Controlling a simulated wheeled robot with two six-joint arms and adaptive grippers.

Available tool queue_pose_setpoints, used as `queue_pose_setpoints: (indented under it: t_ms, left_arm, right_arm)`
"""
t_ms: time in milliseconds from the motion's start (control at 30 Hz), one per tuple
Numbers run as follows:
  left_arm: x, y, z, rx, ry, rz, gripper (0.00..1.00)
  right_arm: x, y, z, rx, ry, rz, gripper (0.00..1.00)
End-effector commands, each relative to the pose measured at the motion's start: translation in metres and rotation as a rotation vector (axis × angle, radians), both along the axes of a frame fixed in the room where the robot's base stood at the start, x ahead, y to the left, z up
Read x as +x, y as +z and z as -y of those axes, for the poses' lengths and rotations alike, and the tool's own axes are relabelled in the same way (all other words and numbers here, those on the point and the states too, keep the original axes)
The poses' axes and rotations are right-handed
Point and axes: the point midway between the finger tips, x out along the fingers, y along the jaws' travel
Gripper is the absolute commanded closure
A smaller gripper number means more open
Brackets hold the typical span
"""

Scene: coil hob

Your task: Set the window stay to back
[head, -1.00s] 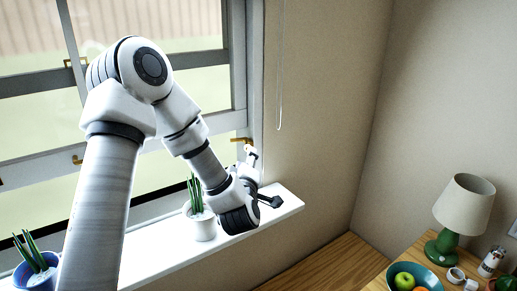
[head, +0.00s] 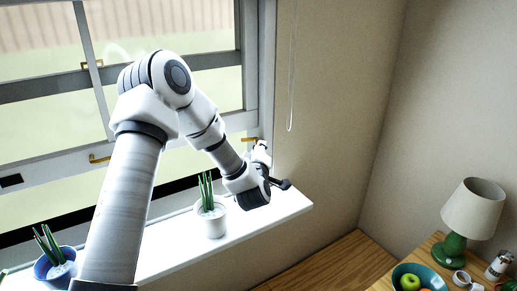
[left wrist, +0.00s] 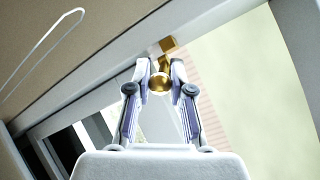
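A brass window stay (head: 251,139) sits at the lower right of the window frame, just above the white sill. In the left wrist view its brass arm and round knob (left wrist: 160,82) lie between my fingertips, beneath a brass block on the frame. My left gripper (head: 261,149) is at the stay, reaching up to it from in front of the frame. In the left wrist view the fingers (left wrist: 160,70) lean inward and their tips appear closed on the knob from both sides. The gripper's wrist partly hides the stay in the head view. My right gripper does not show.
A white plant pot (head: 211,222) stands on the sill (head: 288,212) below my left wrist. A blue pot (head: 52,268) stands further left. A blind cord (head: 291,80) hangs right of the window. A lamp (head: 472,208) and fruit bowl (head: 425,275) are at right.

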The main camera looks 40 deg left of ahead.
Motion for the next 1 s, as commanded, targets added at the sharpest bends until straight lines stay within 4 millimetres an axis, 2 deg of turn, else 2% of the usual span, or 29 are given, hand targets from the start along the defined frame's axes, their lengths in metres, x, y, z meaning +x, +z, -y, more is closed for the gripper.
queue_pose_setpoints:
  t_ms: [167, 300, 433, 633, 967, 1000]
  left_arm:
    - [0.003, -0.003, 0.001, 0.005, 0.040, 0.001, 1.00]
    - [0.009, -0.005, 0.006, 0.009, 0.146, 0.005, 1.00]
    - [0.016, -0.002, 0.009, 0.008, 0.273, 0.007, 1.00]
    - [0.021, 0.001, 0.011, 0.004, 0.412, 0.006, 1.00]
    - [0.021, 0.002, 0.011, 0.001, 0.432, 0.004, 1.00]
    - [0.021, 0.002, 0.011, 0.001, 0.432, 0.004, 0.72]
  right_arm:
    - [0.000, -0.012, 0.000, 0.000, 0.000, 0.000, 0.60]
    - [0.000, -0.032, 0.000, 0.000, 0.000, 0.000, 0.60]
    - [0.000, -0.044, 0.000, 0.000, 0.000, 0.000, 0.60]
    - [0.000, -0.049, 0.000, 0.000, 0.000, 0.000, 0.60]
    - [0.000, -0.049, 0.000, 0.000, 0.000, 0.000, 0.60]
    - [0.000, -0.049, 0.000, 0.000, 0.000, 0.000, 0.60]
